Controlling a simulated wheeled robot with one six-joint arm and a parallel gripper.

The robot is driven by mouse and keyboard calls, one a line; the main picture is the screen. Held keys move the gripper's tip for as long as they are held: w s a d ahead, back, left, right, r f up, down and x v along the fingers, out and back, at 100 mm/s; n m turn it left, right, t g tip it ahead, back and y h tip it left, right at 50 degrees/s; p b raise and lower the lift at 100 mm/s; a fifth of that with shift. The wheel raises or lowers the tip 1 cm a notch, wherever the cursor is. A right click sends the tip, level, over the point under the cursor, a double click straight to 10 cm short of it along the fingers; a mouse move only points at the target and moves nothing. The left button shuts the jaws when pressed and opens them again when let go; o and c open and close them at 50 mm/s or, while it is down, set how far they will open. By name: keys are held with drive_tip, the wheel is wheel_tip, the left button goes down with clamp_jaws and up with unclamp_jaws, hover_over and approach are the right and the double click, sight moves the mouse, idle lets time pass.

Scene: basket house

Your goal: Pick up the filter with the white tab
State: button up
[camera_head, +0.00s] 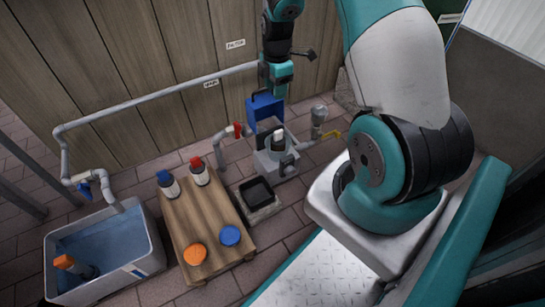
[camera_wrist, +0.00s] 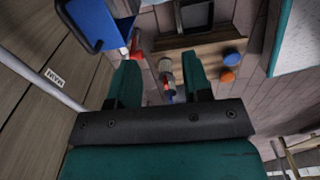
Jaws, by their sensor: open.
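My gripper (camera_head: 276,92) hangs at the upper middle of the head view, near an open blue lid (camera_head: 265,108). In the wrist view, my gripper (camera_wrist: 160,84) has its two teal fingers wide apart, with nothing held between them. Below the lid is a grey housing (camera_head: 264,166). A small dark and white piece (camera_head: 279,138) shows at it; it may be the filter with the white tab, but it is too small to tell. In the wrist view, the blue lid (camera_wrist: 95,22) is at the upper left, outside the fingers.
A wooden table (camera_head: 206,228) carries a blue-capped bottle (camera_head: 168,184), a red-capped bottle (camera_head: 200,172), an orange disc (camera_head: 195,254) and a blue disc (camera_head: 230,236). A black tray (camera_head: 256,191) lies beside it. A water tub (camera_head: 150,250) stands left; grey pipe (camera_head: 150,99) runs along the wall.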

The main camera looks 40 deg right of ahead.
wheel_tip(320, 180, down, 3)
drive_tip(key=d, duration=0.2)
drive_tip(key=b, duration=0.8)
approach(278, 131)
drive_tip(key=shift+n, duration=0.3)
drive_tip(key=f, duration=0.5)
drive_tip(key=shift+a+f, duration=0.15)
drive_tip(key=shift+a, duration=0.1)
drive_tip(key=f+b, duration=0.4)
drive_tip(key=f, duration=0.1)
drive_tip(key=shift+w+d+f, duration=0.1)
drive_tip(key=shift+d+f, duration=0.05)
drive_tip(key=shift+d, duration=0.15)
clamp_jaws()
